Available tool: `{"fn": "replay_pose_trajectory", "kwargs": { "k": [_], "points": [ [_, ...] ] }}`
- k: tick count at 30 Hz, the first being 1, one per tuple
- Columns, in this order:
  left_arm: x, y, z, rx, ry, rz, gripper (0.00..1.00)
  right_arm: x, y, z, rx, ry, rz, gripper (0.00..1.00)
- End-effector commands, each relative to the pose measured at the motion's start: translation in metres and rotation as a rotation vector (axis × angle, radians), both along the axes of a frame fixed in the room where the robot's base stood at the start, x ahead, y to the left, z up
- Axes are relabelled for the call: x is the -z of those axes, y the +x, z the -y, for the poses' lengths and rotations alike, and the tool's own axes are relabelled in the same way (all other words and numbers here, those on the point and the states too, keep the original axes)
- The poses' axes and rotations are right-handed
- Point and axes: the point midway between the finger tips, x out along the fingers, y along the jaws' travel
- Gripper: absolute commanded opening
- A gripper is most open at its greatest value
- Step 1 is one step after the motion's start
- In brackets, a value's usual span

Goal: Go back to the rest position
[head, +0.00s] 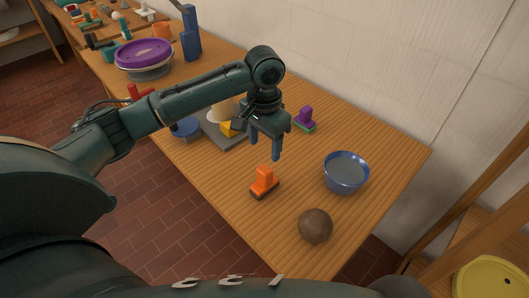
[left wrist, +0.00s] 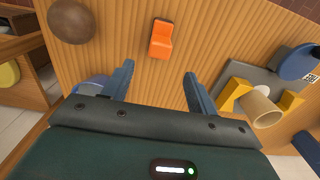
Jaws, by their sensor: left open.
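My left gripper (head: 265,142) hangs over the wooden table (head: 350,125), fingers pointing down. It is open and empty, with its two blue fingers apart in the left wrist view (left wrist: 158,82). An orange block-shaped piece on a dark base (head: 264,183) stands on the table in front of the gripper, apart from it; it also shows beyond the fingertips in the left wrist view (left wrist: 161,40). My right gripper is in neither view.
A blue bowl (head: 346,178), a brown ball (head: 315,226) and a purple-and-green piece (head: 304,119) stand near the gripper. A grey board (head: 226,137) with yellow parts lies partly behind the arm. The wall (head: 385,60) borders the table.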

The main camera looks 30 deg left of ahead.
Motion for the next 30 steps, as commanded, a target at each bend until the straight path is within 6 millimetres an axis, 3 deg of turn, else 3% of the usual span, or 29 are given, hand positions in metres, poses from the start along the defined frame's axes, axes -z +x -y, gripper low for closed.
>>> {"fn": "replay_pose_trajectory", "kwargs": {
  "k": [19, 23, 30],
  "points": [
    [0.001, -0.003, 0.005, 0.013, -0.005, 0.0, 0.58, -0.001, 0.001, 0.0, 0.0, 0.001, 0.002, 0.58],
    [0.024, -0.019, 0.029, 0.078, -0.037, 0.016, 0.58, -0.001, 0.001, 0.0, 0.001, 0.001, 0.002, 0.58],
    [0.075, -0.078, 0.093, 0.189, -0.176, 0.122, 0.58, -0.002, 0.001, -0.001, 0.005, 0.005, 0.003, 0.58]
  ]
}}
